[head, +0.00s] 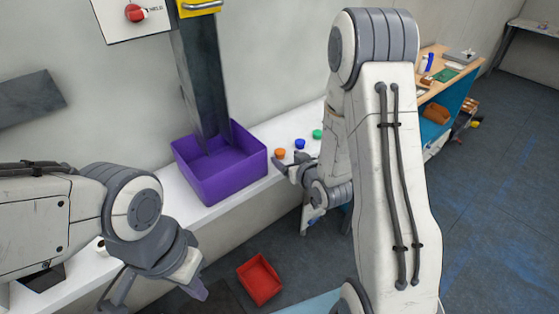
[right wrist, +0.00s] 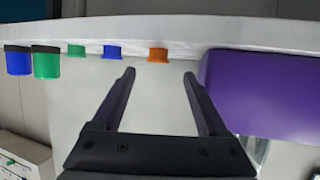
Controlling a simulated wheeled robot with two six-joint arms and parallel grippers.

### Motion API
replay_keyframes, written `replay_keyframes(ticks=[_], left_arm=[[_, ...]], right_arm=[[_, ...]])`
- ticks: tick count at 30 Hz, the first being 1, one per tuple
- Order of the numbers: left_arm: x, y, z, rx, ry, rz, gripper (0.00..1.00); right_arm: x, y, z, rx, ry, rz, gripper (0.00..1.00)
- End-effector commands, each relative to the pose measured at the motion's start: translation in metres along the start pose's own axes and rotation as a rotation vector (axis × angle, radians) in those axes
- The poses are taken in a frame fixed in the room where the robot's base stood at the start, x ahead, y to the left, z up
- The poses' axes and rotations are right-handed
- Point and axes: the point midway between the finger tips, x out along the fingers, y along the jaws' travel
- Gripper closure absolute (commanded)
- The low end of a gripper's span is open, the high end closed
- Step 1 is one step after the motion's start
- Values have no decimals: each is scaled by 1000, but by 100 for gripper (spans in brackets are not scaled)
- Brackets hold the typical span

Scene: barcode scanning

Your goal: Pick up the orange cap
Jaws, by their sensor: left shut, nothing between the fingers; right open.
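The orange cap (head: 280,154) sits on the white ledge just right of the purple bin, in a row with a blue cap (head: 300,144) and a green cap (head: 317,134). In the right wrist view the orange cap (right wrist: 158,55) lies just beyond my right gripper (right wrist: 159,75), in line with the gap between its fingers. My right gripper (head: 288,173) is open and empty, close to the cap in the head view. No contact with the cap shows. My left gripper (head: 185,285) is shut and empty at the lower left, away from the caps.
The purple bin (head: 222,180) stands close beside the orange cap, and right of the fingers in the right wrist view (right wrist: 262,95). More blue and green caps or containers line the left there. A red bin (head: 260,279) is on the floor. A cluttered wooden bench (head: 437,78) stands behind.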

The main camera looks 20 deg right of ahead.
Motion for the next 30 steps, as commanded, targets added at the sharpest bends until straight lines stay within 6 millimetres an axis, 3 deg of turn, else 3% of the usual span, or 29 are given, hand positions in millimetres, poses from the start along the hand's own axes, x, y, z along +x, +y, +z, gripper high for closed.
replay_keyframes(ticks=[12, 20, 22, 26, 27, 30], left_arm=[[1, 0, 0, 0, 0, 0, 100], [1, 0, 0, 0, 0, 0, 100], [1, 0, 0, 0, 0, 0, 100], [1, 0, 0, 0, 0, 0, 100], [1, 0, 0, 0, 0, 0, 100], [1, 0, 0, 0, 0, 0, 100]], right_arm=[[49, 4, 1, 0, 0, 0, 24], [52, 4, 0, 0, 0, 0, 24], [52, 4, 0, 0, 0, 0, 43], [52, 4, 0, 0, 0, 0, 92], [52, 4, 0, 0, 0, 0, 100], [52, 4, 0, 0, 0, 0, 100]])
